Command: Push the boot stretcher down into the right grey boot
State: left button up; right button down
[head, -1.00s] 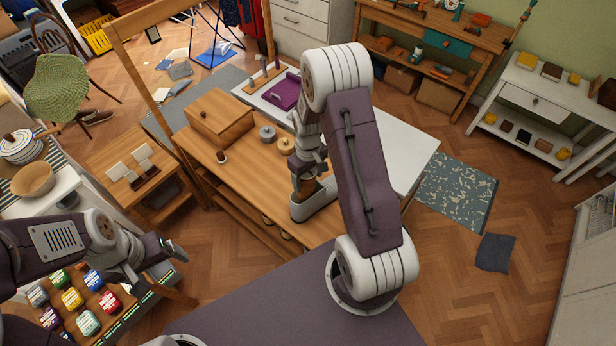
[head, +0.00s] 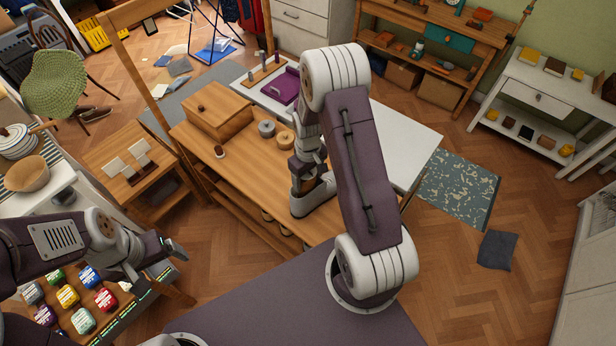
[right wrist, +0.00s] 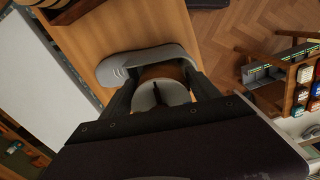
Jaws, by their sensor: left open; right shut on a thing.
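The brown wooden boot stretcher (head: 297,186) shows at the boot's opening, partly hidden by my right gripper. My right gripper (head: 304,174) is directly above the boot and shut on the stretcher. In the right wrist view the boot (right wrist: 118,66) lies beyond the fingers, with the stretcher's brown wood (right wrist: 162,71) in its opening. How deep the stretcher sits is hard to tell. My left gripper (head: 176,248) is open and empty, well left of the bench.
Several coloured jars (head: 68,296) stand below my left arm.

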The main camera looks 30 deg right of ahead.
jog(key=shift+f+b, duration=1)
jog(key=shift+f, duration=0.45)
jog(key=shift+c, duration=0.4)
grip_release()
notch_tip(320, 180, up, 8)
jog(key=shift+r+b, duration=0.25)
jog(key=shift+b, duration=0.4)
jog(key=shift+r, duration=0.35)
